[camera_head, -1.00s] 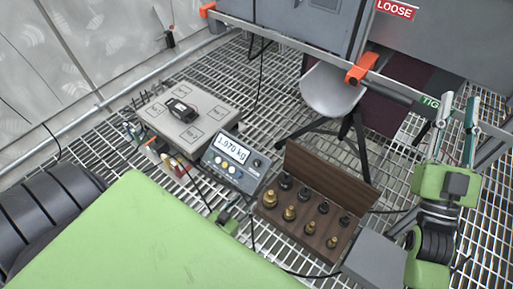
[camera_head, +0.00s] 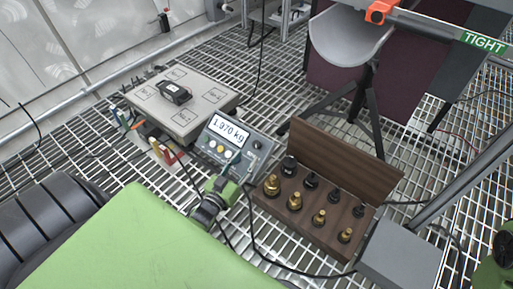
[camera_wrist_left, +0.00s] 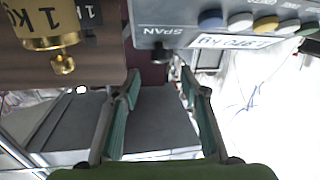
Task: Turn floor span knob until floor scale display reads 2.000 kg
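In the left wrist view, the dark span knob (camera_wrist_left: 160,54) sits below the word SPAN, ahead of and between my fingertips. My left gripper (camera_head: 232,172) is at the box's lower front edge, and its fingers partly cover the panel. In the left wrist view its fingers (camera_wrist_left: 160,82) are apart with nothing between them. The scale platform (camera_head: 205,92) carries a black block (camera_head: 174,92). My right gripper's fingers are out of view.
A wooden case (camera_head: 345,165) of brass and black weights stands open right of the indicator, close to my left gripper. Black cables run over the grating in front. A grey chute (camera_head: 345,40) on a black stand is behind.

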